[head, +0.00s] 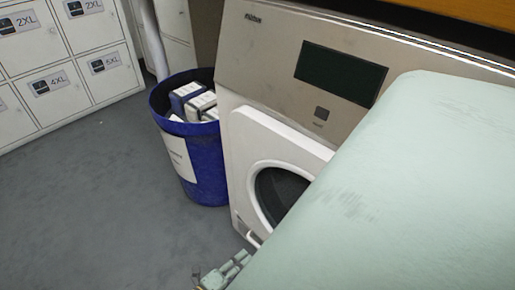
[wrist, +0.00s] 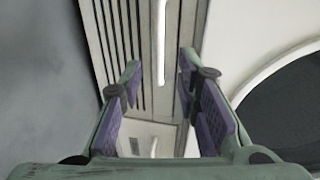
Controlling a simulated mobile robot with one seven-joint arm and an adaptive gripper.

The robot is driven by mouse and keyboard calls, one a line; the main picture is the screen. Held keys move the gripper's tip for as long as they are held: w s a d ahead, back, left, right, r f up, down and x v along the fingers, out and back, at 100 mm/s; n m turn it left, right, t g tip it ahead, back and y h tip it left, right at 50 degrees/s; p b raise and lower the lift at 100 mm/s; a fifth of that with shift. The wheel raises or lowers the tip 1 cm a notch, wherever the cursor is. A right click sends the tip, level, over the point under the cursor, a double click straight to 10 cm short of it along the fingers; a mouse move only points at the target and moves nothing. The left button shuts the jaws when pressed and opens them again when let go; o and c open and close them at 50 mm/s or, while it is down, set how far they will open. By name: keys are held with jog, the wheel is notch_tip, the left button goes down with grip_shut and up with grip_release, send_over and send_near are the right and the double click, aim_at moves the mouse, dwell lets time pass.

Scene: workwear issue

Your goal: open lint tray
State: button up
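The dryer (head: 265,75) is a beige-white machine with a round door (head: 265,150) and a dark display. A small white handle (head: 253,239) shows low on its front, below the door; I take it for the lint tray's handle. In the wrist view, a white bar-shaped handle (wrist: 159,45) runs along a pale panel beside dark vent slots. My gripper (wrist: 160,64) is open, with its purple-padded fingers apart. The handle lies between the fingertips in the picture; whether it is within their reach I cannot tell. In the head view, my gripper (head: 226,273) is low, partly hidden by my arm.
A blue bin (head: 205,165) with several boxes stands against the dryer's left side. The grey floor (head: 95,200) at the left is clear. The dryer's round door opening (wrist: 290,110) is close on the right in the wrist view.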

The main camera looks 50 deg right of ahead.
jog(key=b+x, duration=0.1)
jog(key=x, duration=0.6)
jog(key=shift+c, duration=0.5)
grip_shut()
dwell(0.3)
